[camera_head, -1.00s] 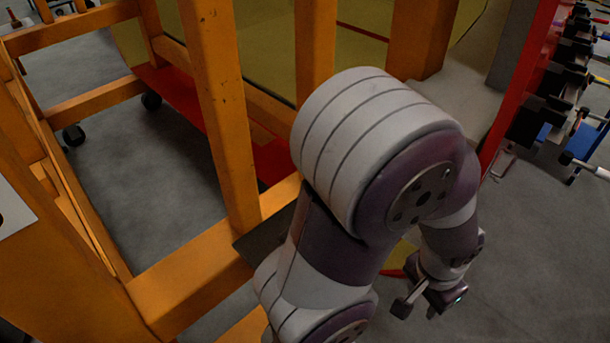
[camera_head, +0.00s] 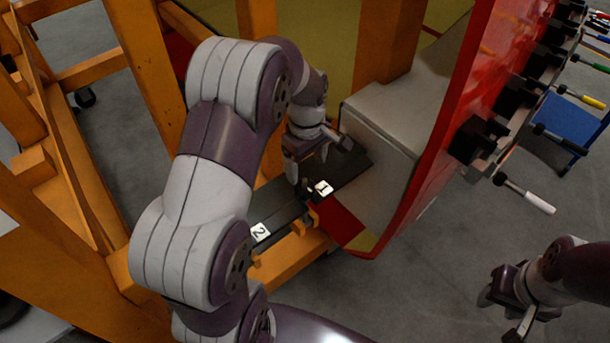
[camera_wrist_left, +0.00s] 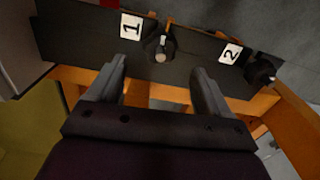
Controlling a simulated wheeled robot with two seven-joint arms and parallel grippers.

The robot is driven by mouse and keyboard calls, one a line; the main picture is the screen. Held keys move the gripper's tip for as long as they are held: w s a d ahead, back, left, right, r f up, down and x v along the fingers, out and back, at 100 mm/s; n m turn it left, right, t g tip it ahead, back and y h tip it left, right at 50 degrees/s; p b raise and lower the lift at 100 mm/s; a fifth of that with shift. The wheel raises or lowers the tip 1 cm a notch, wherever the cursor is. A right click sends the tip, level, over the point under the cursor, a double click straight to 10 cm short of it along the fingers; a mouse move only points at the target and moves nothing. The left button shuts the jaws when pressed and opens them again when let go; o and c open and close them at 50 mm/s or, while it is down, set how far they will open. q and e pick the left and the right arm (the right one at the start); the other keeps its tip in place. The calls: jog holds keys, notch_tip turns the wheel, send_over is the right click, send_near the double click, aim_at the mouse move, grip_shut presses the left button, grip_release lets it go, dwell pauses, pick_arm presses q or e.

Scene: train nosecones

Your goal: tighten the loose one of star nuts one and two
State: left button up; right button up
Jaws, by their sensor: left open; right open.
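A dark plate (camera_head: 345,183) bears white labels 1 (camera_head: 324,188) and 2 (camera_head: 259,232). Star nut one (camera_wrist_left: 161,46) is a black knob with a pale stud end, beside label 1. Star nut two (camera_wrist_left: 262,71) is a black knob beside label 2; my arm hides it in the head view. My left gripper (camera_head: 308,168) is open at the plate near label 1. In the left wrist view its fingertips (camera_wrist_left: 157,70) point at the plate, with star nut one ahead between them, apart from both. My right gripper (camera_head: 503,306) is open and empty at lower right. Which nut is loose cannot be told.
Orange frame beams (camera_head: 148,80) stand left of and behind the plate. A grey block (camera_head: 385,125) and a red panel (camera_head: 450,130) close off the right side. Screwdriver-like tools (camera_head: 525,194) hang on a rack at far right.

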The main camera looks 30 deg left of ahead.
aim_at(305, 178)
pick_arm(q)
jog(key=f, duration=0.2)
jog(key=f+p, duration=0.1)
jog(key=f, duration=0.4)
jog(key=shift+a, duration=0.25)
jog(key=shift+d+f, duration=0.15)
jog(key=shift+f, duration=0.25)
jog(key=c, duration=1.1)
